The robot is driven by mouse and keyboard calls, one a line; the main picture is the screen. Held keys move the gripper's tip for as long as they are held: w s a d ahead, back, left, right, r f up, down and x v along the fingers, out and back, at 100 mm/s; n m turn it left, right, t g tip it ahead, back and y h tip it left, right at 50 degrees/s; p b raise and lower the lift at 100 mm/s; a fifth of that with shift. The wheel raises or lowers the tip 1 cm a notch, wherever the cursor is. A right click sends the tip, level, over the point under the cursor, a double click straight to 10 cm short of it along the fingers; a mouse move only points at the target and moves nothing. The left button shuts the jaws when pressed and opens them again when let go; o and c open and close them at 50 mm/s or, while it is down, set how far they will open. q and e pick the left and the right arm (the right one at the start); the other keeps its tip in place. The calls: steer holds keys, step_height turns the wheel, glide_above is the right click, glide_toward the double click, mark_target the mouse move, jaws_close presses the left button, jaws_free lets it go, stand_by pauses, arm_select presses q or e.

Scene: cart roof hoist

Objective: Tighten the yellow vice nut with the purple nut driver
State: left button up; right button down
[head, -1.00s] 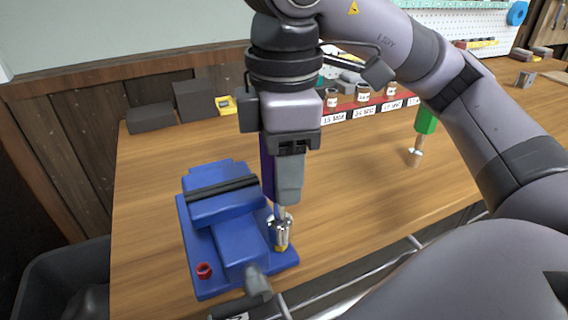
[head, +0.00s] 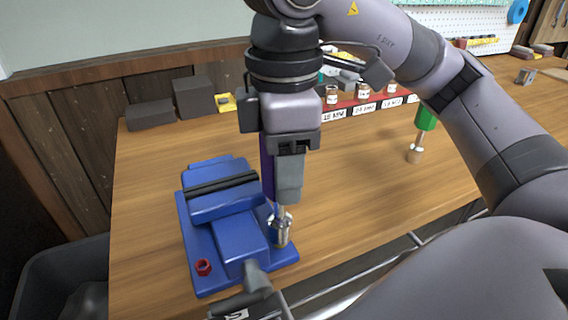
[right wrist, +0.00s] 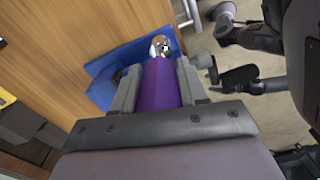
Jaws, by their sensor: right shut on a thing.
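My right gripper (head: 289,180) is shut on the purple nut driver (head: 267,168), which points down. The purple handle also shows between the fingers in the right wrist view (right wrist: 158,88). The driver's silver socket (head: 280,231) stands at the front right corner of the blue vice (head: 240,238). The yellow nut is hidden in both views, where the socket stands. A red nut (head: 203,267) sits at the vice's front left. Dark parts of what looks like my left arm show in the right wrist view, but its jaws cannot be made out.
A green driver (head: 426,118) stands upright to the right on the wooden bench (head: 350,190). A red rack (head: 345,108) with labels and jars is behind. Dark blocks (head: 193,97) and a small yellow item (head: 226,103) stand at back left. Bench between vice and green driver is clear.

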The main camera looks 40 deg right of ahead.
steer(key=shift+f+b, duration=0.5)
steer(key=shift+f, duration=0.2)
steer(key=shift+f, duration=0.1)
steer(key=m, duration=0.5)
steer(key=shift+s, duration=0.1)
steer(key=m, duration=0.5)
steer(key=shift+a, duration=0.2)
steer(key=m, duration=0.5)
steer(key=shift+a, duration=0.15)
steer(key=m, duration=0.5)
steer(key=shift+a+m, duration=0.1)
steer(key=shift+m, duration=0.2)
steer(key=shift+r+p, duration=2.9)
steer(key=shift+r, duration=0.35)
